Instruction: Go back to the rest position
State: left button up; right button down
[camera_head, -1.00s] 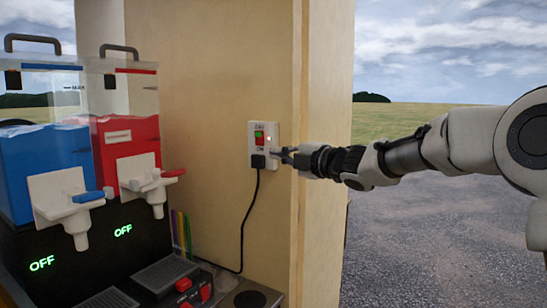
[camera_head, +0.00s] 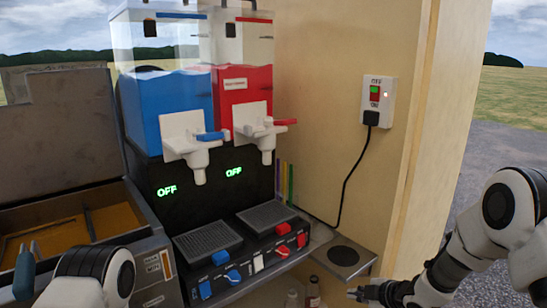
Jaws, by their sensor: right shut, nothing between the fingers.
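My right gripper (camera_head: 364,292) is at the bottom of the view, low beside the front of the counter, with its arm coming in from the right. Its fingers are together and hold nothing. It is well below and apart from the wall switch (camera_head: 378,103). My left arm shows at the bottom left. A dark two-pronged shape beside it looks like my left gripper (camera_head: 26,270), pointing up in front of the open-lidded box; whether it is open or shut is unclear.
A slush machine with blue (camera_head: 170,110) and red (camera_head: 245,90) tanks reads OFF twice. Its black cord (camera_head: 350,180) runs to the wall switch, where a small light glows. A metal plate (camera_head: 342,256) lies right of the machine. Small bottles (camera_head: 312,292) stand below the counter.

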jog(key=s+f+m+g+h, duration=0.1)
jog(key=s+f+m+g, duration=0.25)
jog(key=s+f, duration=0.75)
jog(key=s+f+m+g+h, duration=0.15)
jog(key=s+f+m, duration=0.35)
jog(key=s+f, duration=0.65)
jog(key=s+d+r+m+g+h, duration=0.1)
jog(key=s+m, duration=0.3)
jog(key=s, duration=0.4)
jog(key=s+d+r+m+g+h, duration=0.1)
jog(key=s+d+m+g+h, duration=0.1)
jog(key=s+m, duration=0.3)
jog(key=s, duration=0.4)
jog(key=shift+s+d+r+g, duration=0.2)
jog(key=shift+d+r+g, duration=0.1)
jog(key=shift+d+r, duration=0.1)
jog(key=shift+m, duration=0.25)
